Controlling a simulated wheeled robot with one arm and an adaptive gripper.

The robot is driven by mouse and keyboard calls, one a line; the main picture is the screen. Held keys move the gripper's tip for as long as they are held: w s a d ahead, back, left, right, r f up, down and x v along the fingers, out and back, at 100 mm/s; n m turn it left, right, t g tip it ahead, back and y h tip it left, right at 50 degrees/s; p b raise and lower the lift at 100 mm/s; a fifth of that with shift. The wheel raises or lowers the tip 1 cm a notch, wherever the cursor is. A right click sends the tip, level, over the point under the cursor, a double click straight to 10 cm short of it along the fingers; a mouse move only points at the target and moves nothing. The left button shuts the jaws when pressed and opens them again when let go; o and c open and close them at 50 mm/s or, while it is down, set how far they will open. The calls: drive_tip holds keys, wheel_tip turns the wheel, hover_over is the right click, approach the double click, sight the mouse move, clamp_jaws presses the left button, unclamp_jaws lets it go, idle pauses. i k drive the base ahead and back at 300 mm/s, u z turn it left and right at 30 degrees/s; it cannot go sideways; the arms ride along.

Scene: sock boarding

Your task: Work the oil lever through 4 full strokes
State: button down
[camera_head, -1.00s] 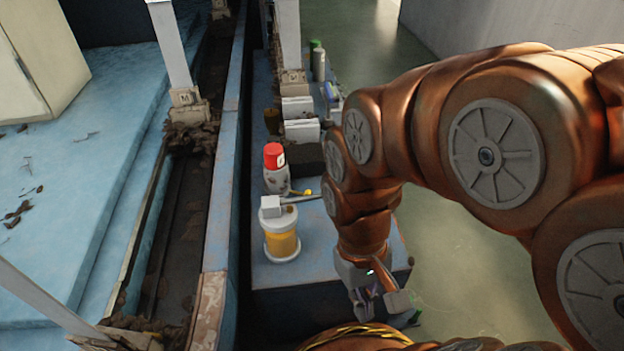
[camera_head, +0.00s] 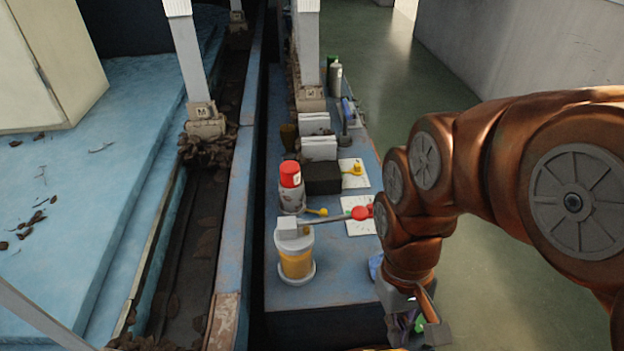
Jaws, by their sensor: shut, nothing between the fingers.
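The oiler (camera_head: 296,263) stands on the near part of the blue bench, a clear pot of amber oil with a grey block on top. Its lever (camera_head: 333,219) reaches out to the right from that block, close to level and tilted slightly up. A red ball knob (camera_head: 361,213) sits at the lever's end, near my arm. My gripper (camera_head: 415,333) points down beyond the bench's right front corner, below and to the right of the knob. It is shut, empty and apart from the lever. Its fingertips are partly cut off by the bottom edge.
A red-capped bottle (camera_head: 291,185) stands just behind the oiler, with a small yellow-ended item (camera_head: 316,211) beside it. A black block (camera_head: 323,177), white cards (camera_head: 354,174) and white boxes (camera_head: 319,148) lie farther back. A blue rail (camera_head: 228,200) runs along the left. Floor is free at right.

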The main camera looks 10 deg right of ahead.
sight(360, 213)
drive_tip(key=z, duration=0.45)
drive_tip(key=k, duration=1.15)
drive_tip(key=u, duration=1.5)
